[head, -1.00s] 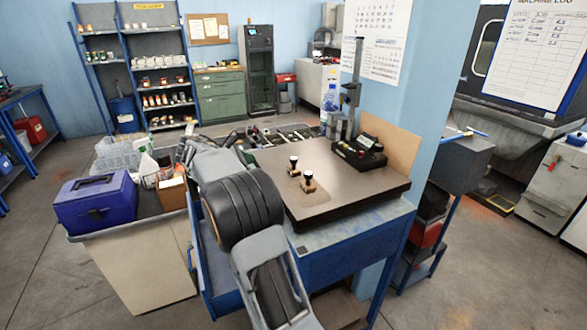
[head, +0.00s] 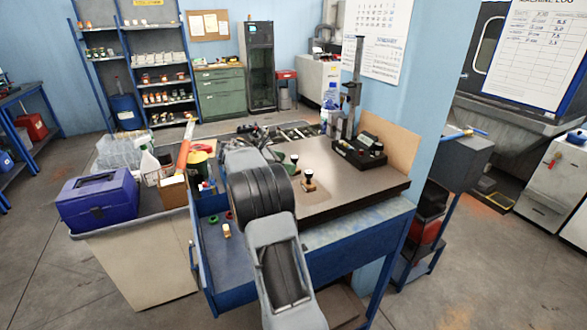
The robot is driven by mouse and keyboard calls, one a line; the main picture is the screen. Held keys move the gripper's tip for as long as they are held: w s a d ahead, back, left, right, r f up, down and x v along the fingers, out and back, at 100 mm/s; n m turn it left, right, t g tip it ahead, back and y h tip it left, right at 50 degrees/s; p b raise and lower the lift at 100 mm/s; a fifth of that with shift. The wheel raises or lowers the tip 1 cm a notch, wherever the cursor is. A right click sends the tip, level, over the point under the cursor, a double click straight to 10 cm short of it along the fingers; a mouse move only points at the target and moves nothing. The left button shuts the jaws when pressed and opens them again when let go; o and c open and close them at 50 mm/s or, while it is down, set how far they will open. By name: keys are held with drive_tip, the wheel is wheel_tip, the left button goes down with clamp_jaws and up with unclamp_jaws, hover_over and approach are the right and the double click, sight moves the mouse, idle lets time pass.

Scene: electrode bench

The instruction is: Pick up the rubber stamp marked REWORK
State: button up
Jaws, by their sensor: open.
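Two small stamps with dark knobs stand upright on the dark plate (head: 345,190) on the bench. The nearer stamp (head: 308,181) has a tan body and shows clear of my arm. The farther stamp (head: 294,160) is partly hidden behind my arm. No lettering is legible, so I cannot tell which one is marked REWORK. My gripper (head: 257,136) is beyond my wrist, mostly hidden by it, to the upper left of both stamps. It is open and appears apart from them.
An open blue drawer (head: 245,265) at the front left holds several small items, including a cream-topped one (head: 226,230). A black device (head: 360,153) and a column stand (head: 351,95) are at the plate's back. A blue toolbox (head: 98,198) is at left. The plate's right front is clear.

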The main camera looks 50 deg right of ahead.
drive_tip(key=shift+x, duration=1.95)
drive_tip(key=shift+s+r, duration=0.1)
drive_tip(key=c, duration=1)
